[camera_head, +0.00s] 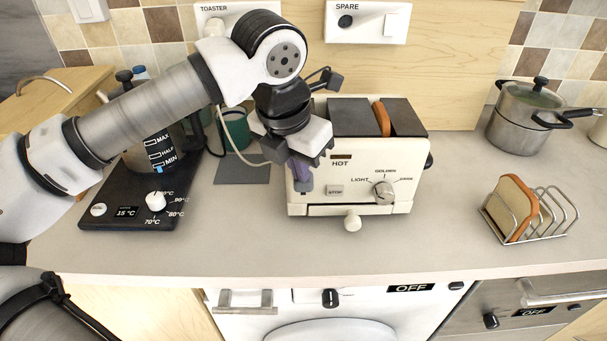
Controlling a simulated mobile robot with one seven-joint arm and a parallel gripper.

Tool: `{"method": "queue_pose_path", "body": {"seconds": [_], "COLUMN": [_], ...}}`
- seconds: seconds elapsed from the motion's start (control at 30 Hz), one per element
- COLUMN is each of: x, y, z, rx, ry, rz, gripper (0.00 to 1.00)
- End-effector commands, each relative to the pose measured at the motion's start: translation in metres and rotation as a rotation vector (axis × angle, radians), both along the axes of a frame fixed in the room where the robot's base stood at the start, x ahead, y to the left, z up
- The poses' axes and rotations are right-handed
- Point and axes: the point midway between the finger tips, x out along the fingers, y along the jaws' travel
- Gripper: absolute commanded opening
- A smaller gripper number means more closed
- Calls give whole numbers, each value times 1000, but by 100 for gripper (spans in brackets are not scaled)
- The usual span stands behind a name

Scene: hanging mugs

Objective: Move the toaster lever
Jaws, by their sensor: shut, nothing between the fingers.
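The cream toaster (350,178) stands on the counter in the middle of the view. A slice of brown bread (381,118) sticks up from its top slot. Its front has a label HOT, a STOP button (335,190) and a browning dial (383,190). A round cream knob (352,222) sticks out low at the front, by the drawer-like strip. My gripper (301,184) points down at the toaster's front left part and is shut and empty. It covers the left part of the front, so any lever there is hidden. I cannot tell if the fingers touch the toaster.
A kettle base (125,210) with its kettle stands at left, beneath my arm. A green mug (237,133) is behind my gripper. A toast rack (530,215) with bread stands at right, and a steel pot (525,115) behind it. The counter front (440,245) is clear.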

Motion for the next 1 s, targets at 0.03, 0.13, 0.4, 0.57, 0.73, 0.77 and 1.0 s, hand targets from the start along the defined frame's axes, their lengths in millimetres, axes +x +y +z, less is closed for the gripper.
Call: {"method": "queue_pose_path", "body": {"seconds": [0.03, 0.13, 0.4, 0.57, 0.73, 0.77, 1.0], "x": [0, 0, -3, -18, -24, -24, -24], "y": [0, 0, 3, 15, 19, 18, 19], "z": [-13, -25, -16, -11, -7, -7, -3], "rx": [1, 1, 1, 0, 1, 1, 1], "ry": [1, 1, 0, 0, 1, 1, 0], "rz": [0, 0, 1, 4, 0, 0, 1], "gripper": [0, 0, 0, 0, 0, 0, 0]}}
